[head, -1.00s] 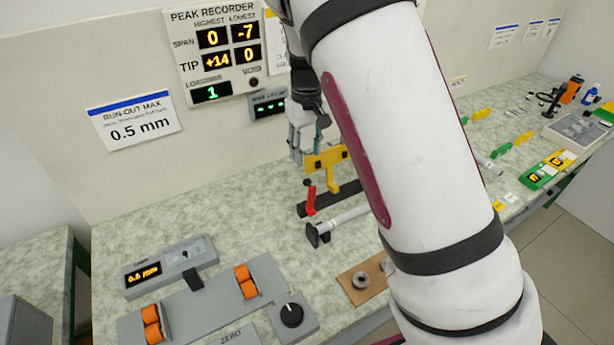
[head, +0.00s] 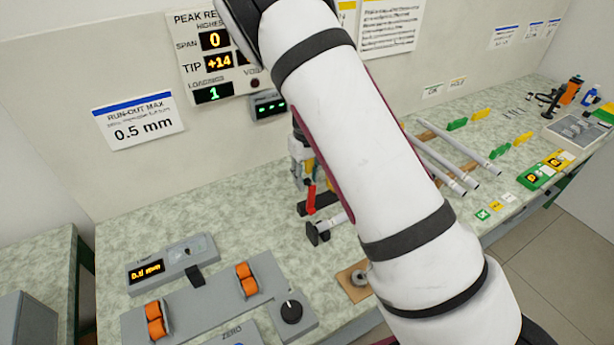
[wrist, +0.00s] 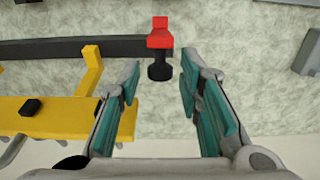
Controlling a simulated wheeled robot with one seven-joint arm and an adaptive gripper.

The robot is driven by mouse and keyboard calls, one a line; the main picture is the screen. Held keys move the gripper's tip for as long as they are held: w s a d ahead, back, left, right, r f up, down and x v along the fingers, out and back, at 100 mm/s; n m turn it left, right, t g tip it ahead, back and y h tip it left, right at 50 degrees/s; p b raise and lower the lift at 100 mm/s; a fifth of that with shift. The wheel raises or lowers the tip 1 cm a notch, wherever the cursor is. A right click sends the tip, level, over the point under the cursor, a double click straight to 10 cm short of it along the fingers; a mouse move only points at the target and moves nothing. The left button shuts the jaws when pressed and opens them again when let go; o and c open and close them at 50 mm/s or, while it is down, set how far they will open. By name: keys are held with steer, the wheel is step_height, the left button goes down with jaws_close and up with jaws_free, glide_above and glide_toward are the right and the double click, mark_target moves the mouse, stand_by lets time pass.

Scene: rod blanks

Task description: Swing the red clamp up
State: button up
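The red clamp (head: 311,196) stands at the left end of a dark bar on the bench, partly covered by my gripper in the head view. In the wrist view, the red clamp (wrist: 160,33) is beyond the fingertips at top centre, with a black knob (wrist: 160,69) towards the camera. My gripper (wrist: 160,80) is open. The knob lies in line with the gap between the fingertips; whether it is between them in depth I cannot tell. In the head view my gripper (head: 303,170) hangs just above the clamp, partly behind my arm.
A yellow bracket (wrist: 62,116) is close to the left finger. The dark bar (wrist: 60,48) runs left from the clamp. A grey fixture with orange rollers (head: 243,273) stands at front left. Several rods (head: 455,160) lie to the right. Bench left of the clamp is clear.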

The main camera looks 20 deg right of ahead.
jaws_close()
steer(key=w+b, duration=0.2)
steer(key=f+g+b, duration=0.1)
steer(key=b, duration=0.1)
steer(key=shift+w+a, duration=0.3)
steer(key=shift+w, duration=0.1)
steer(key=shift+o, duration=2)
jaws_free()
